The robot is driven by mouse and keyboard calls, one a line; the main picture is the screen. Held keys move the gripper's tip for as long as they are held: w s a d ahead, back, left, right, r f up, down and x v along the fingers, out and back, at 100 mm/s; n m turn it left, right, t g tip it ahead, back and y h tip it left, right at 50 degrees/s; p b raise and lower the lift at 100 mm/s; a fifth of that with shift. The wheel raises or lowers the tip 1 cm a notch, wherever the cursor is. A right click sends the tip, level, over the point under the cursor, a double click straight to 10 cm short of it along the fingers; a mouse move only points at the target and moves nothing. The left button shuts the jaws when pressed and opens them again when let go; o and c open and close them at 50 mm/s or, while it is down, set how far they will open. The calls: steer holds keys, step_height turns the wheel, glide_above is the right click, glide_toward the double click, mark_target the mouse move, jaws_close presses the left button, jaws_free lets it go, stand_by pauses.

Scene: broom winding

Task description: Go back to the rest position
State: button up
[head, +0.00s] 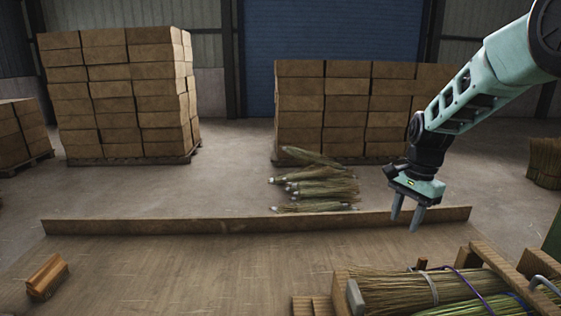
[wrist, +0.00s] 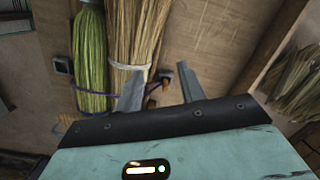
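My gripper (head: 407,217) hangs at the right of the head view, fingers pointing down, above the workbench (head: 190,265) near its low back board. Its two fingers are apart, with nothing between them. In the wrist view my gripper (wrist: 160,82) also shows spread, empty fingers. A straw bundle with a white tie (head: 410,288) and a green bundle (head: 470,308) lie in a wooden frame (head: 500,265) at the lower right. The wrist view shows the straw bundle (wrist: 135,45) and the green bundle (wrist: 90,60) beyond the fingers.
A wooden block (head: 47,277) lies at the bench's left end. The low back board (head: 180,226) runs along the far edge. Several brooms (head: 315,187) are piled on the floor behind it. Stacked boxes (head: 120,95) stand farther back. The bench's middle is clear.

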steer(key=s+a+r+n, duration=0.2)
steer(key=s+a+n, duration=0.4)
steer(key=s+a, duration=0.35)
steer(key=s+a+n, duration=0.2)
steer(key=s+n, duration=0.2)
steer(key=s, duration=0.4)
steer(key=s+a+n, duration=0.3)
steer(key=s+n, duration=0.2)
steer(key=s, duration=0.3)
steer(key=s+a+f+n, duration=0.1)
steer(key=s+a+n, duration=0.1)
steer(key=s+n, duration=0.3)
steer(key=s, duration=0.3)
steer(key=shift+s+a+h, duration=0.25)
steer(key=shift+s+h, duration=0.05)
